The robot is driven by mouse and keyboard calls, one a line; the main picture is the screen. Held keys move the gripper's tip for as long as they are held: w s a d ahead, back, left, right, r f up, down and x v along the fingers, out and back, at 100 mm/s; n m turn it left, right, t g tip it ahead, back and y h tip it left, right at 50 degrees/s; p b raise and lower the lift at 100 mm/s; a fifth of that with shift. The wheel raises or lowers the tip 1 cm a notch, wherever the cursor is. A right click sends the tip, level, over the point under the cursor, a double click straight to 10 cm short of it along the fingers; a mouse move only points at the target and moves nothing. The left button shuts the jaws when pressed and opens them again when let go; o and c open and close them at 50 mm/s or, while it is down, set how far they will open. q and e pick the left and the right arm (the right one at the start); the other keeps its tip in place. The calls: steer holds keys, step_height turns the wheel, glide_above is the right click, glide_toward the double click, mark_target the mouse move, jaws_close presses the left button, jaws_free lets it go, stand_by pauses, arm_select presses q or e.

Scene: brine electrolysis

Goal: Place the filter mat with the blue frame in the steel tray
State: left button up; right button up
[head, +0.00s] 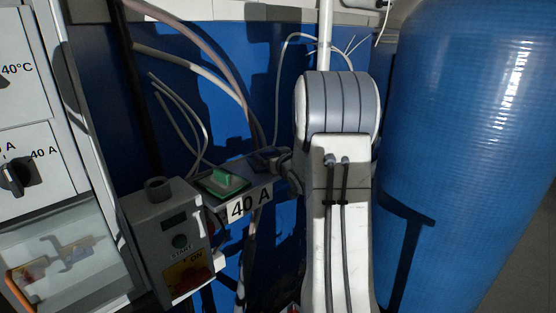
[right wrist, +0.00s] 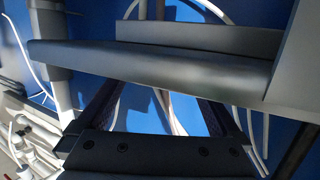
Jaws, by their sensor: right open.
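I cannot make out the filter mat with the blue frame for certain; a small dark blue piece (head: 263,158) at the far end of the grey ledge is too shadowed to identify. I see no steel tray in either view. My right gripper (right wrist: 158,106) is open in the right wrist view, with its two dark fingers apart. A dark grey bar crosses in front of the fingers and hides their ends. I see nothing held between them. In the head view my white right arm hides most of what lies behind it. My left gripper is not in view.
A control cabinet (head: 28,160) fills the left, and a large blue tank (head: 465,130) the right. Loose cables hang at the blue wall.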

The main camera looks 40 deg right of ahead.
steer(key=b+v, duration=0.2)
steer(key=v, duration=0.9)
steer(key=shift+s+b, duration=0.2)
steer(key=shift+b, duration=0.15)
steer(key=shift+w, duration=0.1)
steer(key=p+x, duration=0.3)
steer(key=x, duration=0.9)
steer(key=shift+a, duration=0.1)
steer(key=shift+r, duration=0.25)
steer(key=shift+r+b, duration=0.3)
steer(key=shift+r, duration=1.2)
steer(key=shift+f, duration=0.1)
